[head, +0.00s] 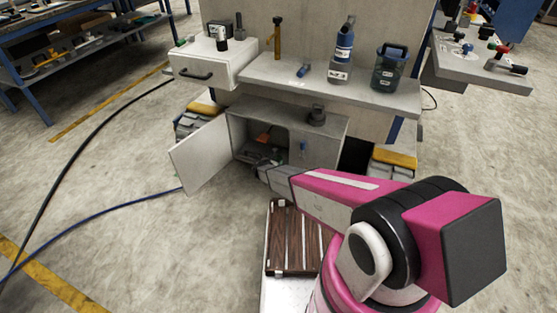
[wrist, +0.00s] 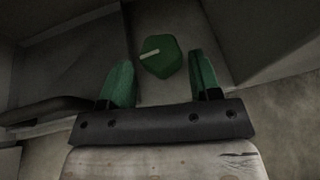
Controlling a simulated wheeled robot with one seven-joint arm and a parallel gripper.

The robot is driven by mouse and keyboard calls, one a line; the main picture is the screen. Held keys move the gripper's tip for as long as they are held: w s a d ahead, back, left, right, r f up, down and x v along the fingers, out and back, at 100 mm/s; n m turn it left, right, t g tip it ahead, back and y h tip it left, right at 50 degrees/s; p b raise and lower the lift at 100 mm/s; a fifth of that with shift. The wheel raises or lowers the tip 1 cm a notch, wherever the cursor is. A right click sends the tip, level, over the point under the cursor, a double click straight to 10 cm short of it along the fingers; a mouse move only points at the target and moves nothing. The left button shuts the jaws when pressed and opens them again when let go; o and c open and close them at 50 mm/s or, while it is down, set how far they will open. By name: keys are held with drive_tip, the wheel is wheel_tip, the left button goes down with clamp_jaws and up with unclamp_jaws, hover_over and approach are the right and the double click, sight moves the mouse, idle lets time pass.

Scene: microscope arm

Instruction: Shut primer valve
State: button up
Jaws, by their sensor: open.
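In the wrist view a green faceted knob (wrist: 160,66) with a pale pointer line sits on a grey surface; it appears to be the primer valve. The line lies nearly level across it, slightly tilted. My gripper (wrist: 160,57) is open, with one green finger on each side of the knob and visible gaps to both. The fingers do not appear to touch it. In the head view my gripper (head: 262,164) is at the mouth of the open cabinet (head: 238,128), low down, and the knob cannot be made out there.
The cabinet door (head: 200,155) stands open to the left. An orange-red item (head: 263,138) is inside the cabinet. A shelf (head: 300,82) above holds a bottle (head: 342,55) and a dark container (head: 389,70). A drawer (head: 205,66) is at upper left. A dark curved bar (wrist: 45,108) shows left of my fingers.

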sight(278, 158)
drive_tip(key=shift+x, duration=1.85)
drive_tip(key=c, duration=0.6)
drive_tip(key=shift+m+g+h, duration=0.4)
drive_tip(key=shift+m+h, duration=0.3)
drive_tip(key=shift+m, duration=0.1)
drive_tip(key=shift+c, duration=0.2)
drive_tip(key=o, duration=0.6)
drive_tip(key=shift+o, duration=0.2)
